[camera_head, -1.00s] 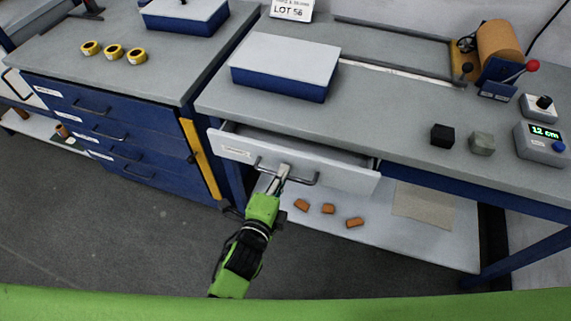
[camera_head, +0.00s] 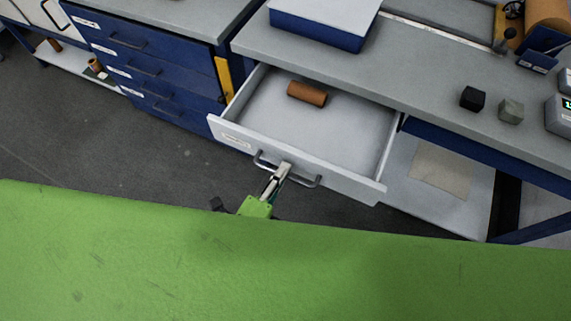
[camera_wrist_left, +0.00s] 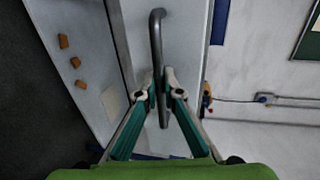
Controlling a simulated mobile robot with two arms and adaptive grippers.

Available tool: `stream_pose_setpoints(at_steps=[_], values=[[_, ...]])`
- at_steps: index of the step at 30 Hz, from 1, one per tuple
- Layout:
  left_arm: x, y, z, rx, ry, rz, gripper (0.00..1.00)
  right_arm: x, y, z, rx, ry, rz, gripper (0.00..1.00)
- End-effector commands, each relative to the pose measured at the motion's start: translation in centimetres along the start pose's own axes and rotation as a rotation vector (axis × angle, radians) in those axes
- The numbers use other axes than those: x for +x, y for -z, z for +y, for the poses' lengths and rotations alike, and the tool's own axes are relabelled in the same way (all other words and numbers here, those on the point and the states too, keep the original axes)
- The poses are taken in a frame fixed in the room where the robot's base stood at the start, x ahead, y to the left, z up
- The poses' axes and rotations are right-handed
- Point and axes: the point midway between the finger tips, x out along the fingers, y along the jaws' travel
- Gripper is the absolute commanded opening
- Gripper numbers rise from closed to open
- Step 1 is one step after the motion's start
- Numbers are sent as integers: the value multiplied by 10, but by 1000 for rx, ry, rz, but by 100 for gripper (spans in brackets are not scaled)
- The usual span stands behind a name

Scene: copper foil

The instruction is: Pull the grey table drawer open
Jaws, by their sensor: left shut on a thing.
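The grey drawer (camera_head: 345,182) under the grey table (camera_head: 420,92) stands well open, with its inside showing. A brown cylinder (camera_head: 307,93) lies in it near the back left. The drawer's dark bar handle (camera_head: 303,181) is on its front. My left gripper (camera_head: 283,170) is shut on the handle near its middle. In the left wrist view, the two fingers (camera_wrist_left: 160,80) close around the handle bar (camera_wrist_left: 157,35) from both sides. My right gripper is not in view.
A blue box with a pale lid (camera_head: 318,30) stands on the table above the drawer. A black cube (camera_head: 472,98) and a grey-green cube (camera_head: 510,111) sit to the right. A blue drawer cabinet (camera_head: 150,75) stands at left. A lower shelf (camera_head: 440,208) lies below.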

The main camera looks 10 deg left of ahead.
Motion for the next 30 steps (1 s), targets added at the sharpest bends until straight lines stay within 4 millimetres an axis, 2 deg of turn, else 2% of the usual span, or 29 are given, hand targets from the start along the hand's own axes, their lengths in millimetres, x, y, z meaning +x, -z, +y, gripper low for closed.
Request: stream_pose_setpoints(at_steps=[9, 10, 11, 22, 26, 30], values=[[-1, 0, 1, 0, -2, 0, 0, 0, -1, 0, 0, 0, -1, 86], [-1, 0, 1, 0, -2, 0, 10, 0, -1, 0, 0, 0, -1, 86], [-1, 0, 1, 0, -2, 0, 14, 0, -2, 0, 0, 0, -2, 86], [-3, 0, 1, 0, -1, 0, 14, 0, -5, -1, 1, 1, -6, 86], [-16, 0, 1, -1, -3, 0, 14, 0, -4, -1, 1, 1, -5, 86], [-43, 0, 2, -2, -6, -1, 14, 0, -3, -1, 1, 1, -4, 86]])
